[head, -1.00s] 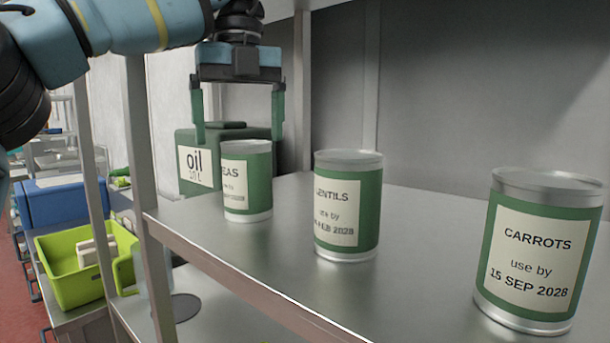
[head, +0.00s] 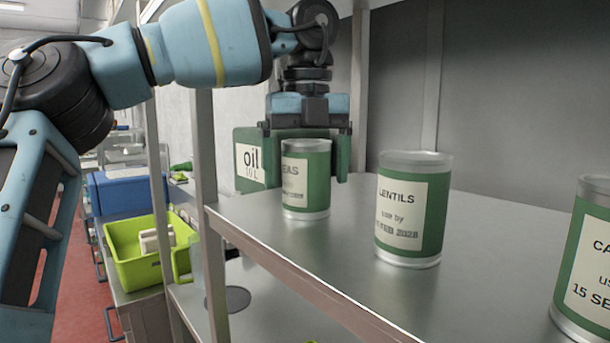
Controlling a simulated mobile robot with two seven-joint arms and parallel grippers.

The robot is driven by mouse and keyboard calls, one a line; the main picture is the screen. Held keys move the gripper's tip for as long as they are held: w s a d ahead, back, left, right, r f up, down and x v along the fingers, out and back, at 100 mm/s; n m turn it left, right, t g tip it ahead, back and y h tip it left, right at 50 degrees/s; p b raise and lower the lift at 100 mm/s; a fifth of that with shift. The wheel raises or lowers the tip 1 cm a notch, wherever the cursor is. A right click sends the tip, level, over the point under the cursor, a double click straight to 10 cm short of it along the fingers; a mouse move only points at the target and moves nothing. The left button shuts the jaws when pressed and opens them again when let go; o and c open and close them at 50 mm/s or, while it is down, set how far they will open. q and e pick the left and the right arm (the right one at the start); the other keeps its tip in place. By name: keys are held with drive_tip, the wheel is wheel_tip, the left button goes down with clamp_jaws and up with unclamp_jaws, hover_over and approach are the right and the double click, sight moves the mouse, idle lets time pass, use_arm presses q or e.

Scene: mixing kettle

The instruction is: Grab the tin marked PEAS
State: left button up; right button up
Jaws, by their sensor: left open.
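The PEAS tin (head: 318,200), silver with a green band and a pale label reading "EAS" in what shows, stands upright on the steel shelf (head: 330,265). My left gripper (head: 305,180) points down over it with its jaws open. One green finger is on each side of the tin in the picture, tips at about the tin's mid-height. I cannot tell whether either finger touches the tin. The left finger blends with the green oil container behind. My right gripper is not in view.
The LENTILS tin (head: 412,210) stands just right of the PEAS tin, and the CARROTS tin (head: 590,260) is cut off at the right edge. The oil container (head: 249,160) is behind. A shelf post (head: 204,150) stands left. A lime crate (head: 135,262) sits lower left.

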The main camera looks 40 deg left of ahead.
use_arm(q)
drive_tip(key=shift+f, duration=0.75)
drive_tip(key=c, duration=1.4)
drive_tip(key=shift+r, duration=0.1)
drive_tip(key=shift+r, duration=1.65)
drive_tip(key=s+d, duration=0.1)
drive_tip(key=s, duration=0.4)
drive_tip(key=s+d+r+b, duration=0.1)
drive_tip(key=s, duration=0.4)
drive_tip(key=s+d+b, duration=0.1)
drive_tip(key=s, duration=0.4)
drive_tip(key=shift+s+d+r, duration=0.2)
drive_tip(key=shift+s+r, duration=0.05)
drive_tip(key=shift+s, duration=0.1)
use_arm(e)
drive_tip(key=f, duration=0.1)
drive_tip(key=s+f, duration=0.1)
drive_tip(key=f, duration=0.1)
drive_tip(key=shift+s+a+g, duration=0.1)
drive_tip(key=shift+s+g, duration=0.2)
